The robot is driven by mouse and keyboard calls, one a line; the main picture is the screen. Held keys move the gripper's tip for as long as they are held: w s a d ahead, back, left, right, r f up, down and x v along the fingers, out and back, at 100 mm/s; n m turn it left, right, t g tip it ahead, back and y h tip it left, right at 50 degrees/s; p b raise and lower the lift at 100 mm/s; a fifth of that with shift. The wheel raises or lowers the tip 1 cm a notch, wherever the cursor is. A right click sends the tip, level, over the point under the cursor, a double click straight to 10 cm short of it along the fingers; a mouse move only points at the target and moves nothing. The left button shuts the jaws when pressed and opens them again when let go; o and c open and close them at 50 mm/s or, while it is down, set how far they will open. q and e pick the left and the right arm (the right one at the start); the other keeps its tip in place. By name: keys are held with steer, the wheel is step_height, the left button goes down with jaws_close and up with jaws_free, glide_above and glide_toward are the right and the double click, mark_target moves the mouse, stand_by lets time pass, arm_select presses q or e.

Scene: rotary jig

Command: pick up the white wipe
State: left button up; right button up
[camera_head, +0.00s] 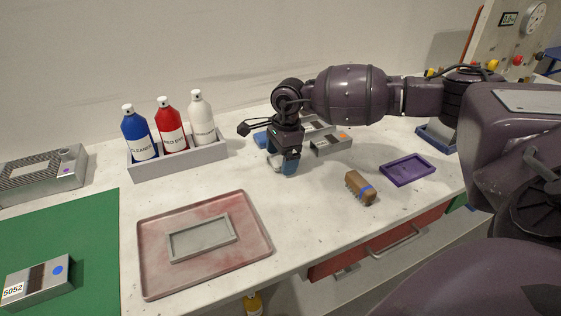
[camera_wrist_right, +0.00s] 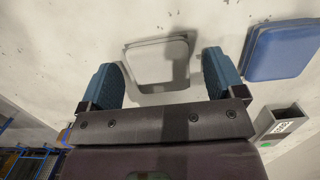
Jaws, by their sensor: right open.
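My right gripper (camera_head: 284,164) points down over the back middle of the table, with blue fingertips. In the wrist view, its two fingers (camera_wrist_right: 162,78) are apart, with nothing held between them. In the head view the gripper mostly hides this spot. My left gripper is in neither view.
A blue flat block (camera_wrist_right: 282,52) and a grey box (camera_wrist_right: 280,122) are close beside the gripper. A grey rack (camera_head: 180,160) with bottles stands left.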

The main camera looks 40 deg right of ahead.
mark_target(281, 157)
steer(key=c, duration=0.9)
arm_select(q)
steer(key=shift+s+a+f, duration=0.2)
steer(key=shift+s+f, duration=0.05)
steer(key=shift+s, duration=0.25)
arm_select(e)
steer(key=shift+c, duration=0.5)
arm_select(q)
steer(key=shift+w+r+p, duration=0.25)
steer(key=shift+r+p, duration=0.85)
steer(key=shift+p, duration=0.05)
arm_select(e)
step_height(281, 157, up, 20)
steer(key=shift+o, duration=1.2)
steer(key=shift+c, duration=0.8)
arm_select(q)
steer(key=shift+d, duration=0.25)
arm_select(e)
steer(key=shift+s, duration=0.1)
